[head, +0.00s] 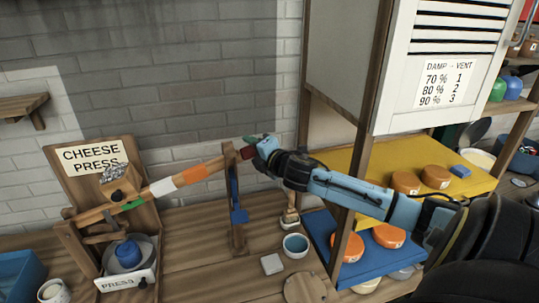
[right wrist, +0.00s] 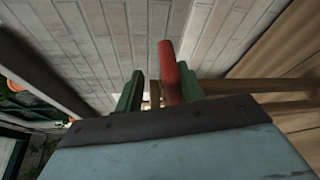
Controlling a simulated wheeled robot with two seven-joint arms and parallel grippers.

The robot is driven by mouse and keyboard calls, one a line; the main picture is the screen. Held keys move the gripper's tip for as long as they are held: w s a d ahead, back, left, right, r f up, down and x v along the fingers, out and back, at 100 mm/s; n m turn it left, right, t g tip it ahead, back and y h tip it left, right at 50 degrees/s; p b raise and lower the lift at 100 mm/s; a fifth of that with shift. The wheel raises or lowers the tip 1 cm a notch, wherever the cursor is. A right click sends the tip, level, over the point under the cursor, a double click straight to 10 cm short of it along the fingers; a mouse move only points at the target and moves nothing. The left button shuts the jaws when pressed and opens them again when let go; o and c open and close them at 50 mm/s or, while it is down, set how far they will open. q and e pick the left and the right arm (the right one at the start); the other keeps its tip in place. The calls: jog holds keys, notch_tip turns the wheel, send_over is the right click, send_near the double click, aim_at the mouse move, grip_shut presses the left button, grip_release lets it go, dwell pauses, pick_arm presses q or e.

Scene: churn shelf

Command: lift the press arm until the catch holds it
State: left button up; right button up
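The press arm (head: 160,187) is a wooden beam with green, white and orange bands, sloping up to the right from the cheese press. Its red end (head: 247,153) is past the upright wooden post (head: 236,240). A blue piece (head: 238,214), perhaps the catch, hangs on that post below the arm. My right gripper (head: 257,146) is at the red end. In the right wrist view its green fingers (right wrist: 158,92) stand apart with the red handle (right wrist: 170,70) between them, close to the right finger; a gap shows at the left finger. My left gripper is not in view.
A blue cheese mould (head: 128,254) sits in the press basin. A shelf post (head: 352,195) and cheese shelves are at the right, beneath my right arm.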

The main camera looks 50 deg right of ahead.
jog(key=s+a+r+b, duration=0.1)
jog(key=s, duration=1.1)
jog(key=shift+a+r, duration=0.25)
jog(key=shift+a, duration=0.15)
jog(key=shift+s, duration=0.1)
